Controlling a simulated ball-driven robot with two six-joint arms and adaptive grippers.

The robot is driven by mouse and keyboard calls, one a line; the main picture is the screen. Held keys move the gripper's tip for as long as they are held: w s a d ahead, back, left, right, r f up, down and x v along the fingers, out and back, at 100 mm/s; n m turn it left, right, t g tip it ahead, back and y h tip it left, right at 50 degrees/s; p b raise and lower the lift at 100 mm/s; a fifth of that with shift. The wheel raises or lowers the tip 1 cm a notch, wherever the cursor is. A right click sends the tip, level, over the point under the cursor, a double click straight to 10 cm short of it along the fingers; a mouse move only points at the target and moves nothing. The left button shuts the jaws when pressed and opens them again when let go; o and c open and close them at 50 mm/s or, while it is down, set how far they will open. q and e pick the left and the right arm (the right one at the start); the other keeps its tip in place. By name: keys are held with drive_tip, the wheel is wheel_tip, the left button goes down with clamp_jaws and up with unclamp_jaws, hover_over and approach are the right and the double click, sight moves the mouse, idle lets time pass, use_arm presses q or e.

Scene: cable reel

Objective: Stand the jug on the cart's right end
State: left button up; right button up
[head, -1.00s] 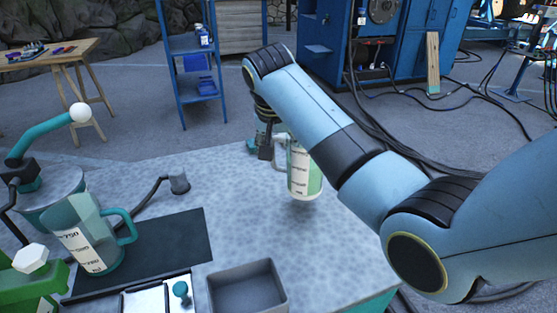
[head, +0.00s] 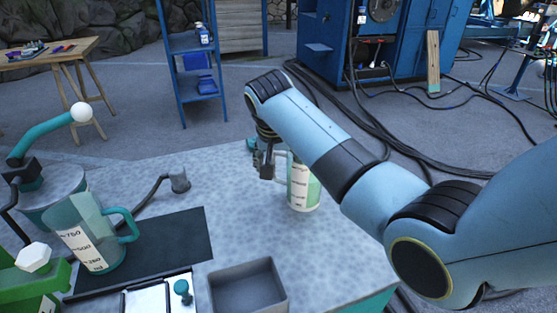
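A clear jug with a white scale label and green colour (head: 304,187) stands upright on the grey speckled cart top (head: 240,195), towards its right end. Its handle faces left. My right gripper (head: 266,167) is at the handle, on the jug's left side. I cannot tell whether its fingers are closed on the handle or apart from it. A second, teal jug with a scale label (head: 85,242) is at the left by the dark mat. My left gripper is not in view.
An open grey bin (head: 248,288) sits at the front edge. A dark mat (head: 165,250), a grey cable fitting (head: 179,180) and a teal crank with a white knob (head: 45,137) are to the left.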

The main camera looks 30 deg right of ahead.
drive_tip(key=v, duration=1.2)
idle(0.4)
